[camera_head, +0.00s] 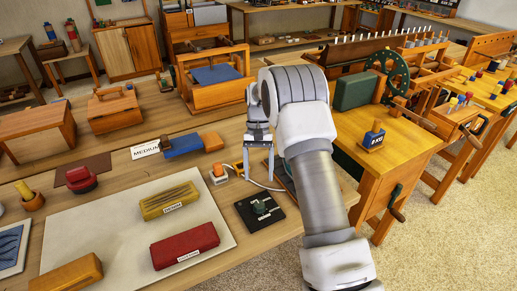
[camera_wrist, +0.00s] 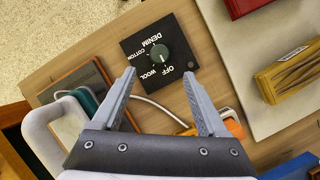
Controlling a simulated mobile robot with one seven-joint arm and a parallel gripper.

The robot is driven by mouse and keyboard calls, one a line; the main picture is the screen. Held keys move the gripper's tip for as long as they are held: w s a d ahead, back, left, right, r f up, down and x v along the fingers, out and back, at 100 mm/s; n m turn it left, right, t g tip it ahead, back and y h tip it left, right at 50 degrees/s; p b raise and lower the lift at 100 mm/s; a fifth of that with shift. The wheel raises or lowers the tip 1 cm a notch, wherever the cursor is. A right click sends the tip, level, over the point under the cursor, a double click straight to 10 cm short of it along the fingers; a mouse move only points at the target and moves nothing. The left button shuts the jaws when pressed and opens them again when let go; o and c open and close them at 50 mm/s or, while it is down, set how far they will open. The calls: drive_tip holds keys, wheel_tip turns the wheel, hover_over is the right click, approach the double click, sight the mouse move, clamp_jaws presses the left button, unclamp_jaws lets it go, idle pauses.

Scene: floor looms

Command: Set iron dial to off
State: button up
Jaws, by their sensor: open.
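The iron dial (camera_wrist: 159,53) is a round dark green knob on a square black panel (camera_wrist: 184,41), labelled DENIM, COTTON, WOOL and OFF. A small pale mark shows on the knob's side towards OFF and WOOL; its exact setting is hard to tell. In the head view the dial (camera_head: 260,207) and its panel (camera_head: 245,214) lie near the bench's front edge. My gripper (camera_wrist: 159,75) is open and empty, its fingers spread towards the panel. In the head view my gripper (camera_head: 258,176) points down just behind the panel, apart from the knob.
A red case (camera_head: 185,245) and a yellow case (camera_head: 170,200) lie on a pale mat (camera_head: 118,225) to the left. A teal item with a white loop (camera_wrist: 88,102) is near my gripper.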

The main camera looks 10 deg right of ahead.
drive_tip(key=v, duration=0.7)
drive_tip(key=shift+r+p, duration=0.25)
drive_tip(key=shift+p, duration=0.05)
drive_tip(key=shift+w, duration=0.15)
